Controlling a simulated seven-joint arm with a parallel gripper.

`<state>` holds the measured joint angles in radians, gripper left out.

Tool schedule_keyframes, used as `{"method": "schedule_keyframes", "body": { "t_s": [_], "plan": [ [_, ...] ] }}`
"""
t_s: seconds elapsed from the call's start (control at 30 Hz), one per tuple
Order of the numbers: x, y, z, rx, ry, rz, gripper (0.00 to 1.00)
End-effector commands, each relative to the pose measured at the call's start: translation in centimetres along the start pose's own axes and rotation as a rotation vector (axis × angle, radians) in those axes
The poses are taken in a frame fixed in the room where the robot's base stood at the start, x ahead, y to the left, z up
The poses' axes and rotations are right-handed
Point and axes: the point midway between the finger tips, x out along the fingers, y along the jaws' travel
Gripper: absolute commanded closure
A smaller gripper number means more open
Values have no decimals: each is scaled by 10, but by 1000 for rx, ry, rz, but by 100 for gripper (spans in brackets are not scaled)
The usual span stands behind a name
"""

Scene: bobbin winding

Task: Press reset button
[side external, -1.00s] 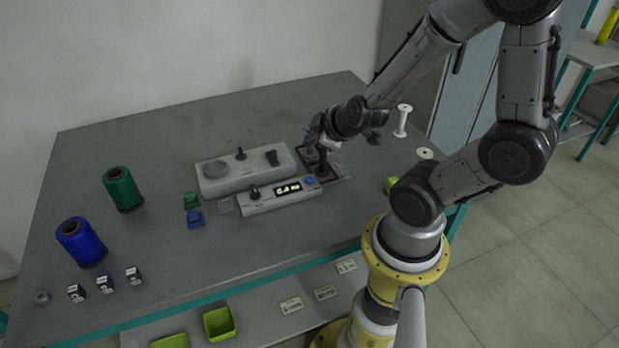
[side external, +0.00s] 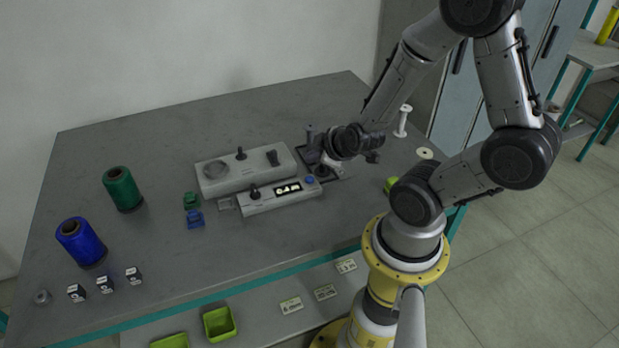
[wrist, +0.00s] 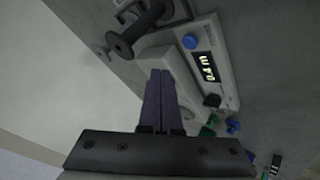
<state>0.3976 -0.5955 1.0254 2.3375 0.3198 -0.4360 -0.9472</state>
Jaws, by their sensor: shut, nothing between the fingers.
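The blue round button (side external: 309,180) is at the right end of the low grey counter box (side external: 262,204), beside its lit display (side external: 288,189). In the wrist view the button (wrist: 190,41) stands clear, above and to the right of the fingertips. My gripper (side external: 322,171) is close to the right of the button in the side view; its tips are hard to make out there. In the wrist view my gripper (wrist: 160,72) is shut and empty, its two fingers together, with the grey housing behind them. Contact with the button does not show.
A larger grey winder box (side external: 226,182) with a lever and knob stands behind the counter. A dark upright spindle (side external: 310,136) is close to my gripper. Green (side external: 122,189) and blue (side external: 81,242) spools stand at left.

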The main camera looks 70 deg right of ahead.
Motion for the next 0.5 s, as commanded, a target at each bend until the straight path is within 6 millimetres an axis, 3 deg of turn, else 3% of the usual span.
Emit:
{"method": "schedule_keyframes", "body": {
  "t_s": [0.23, 0.5],
  "plan": [
    [20, -14, 15, -1, -3, -1, 100],
    [27, -20, 19, 0, 2, 0, 100]
  ]
}}
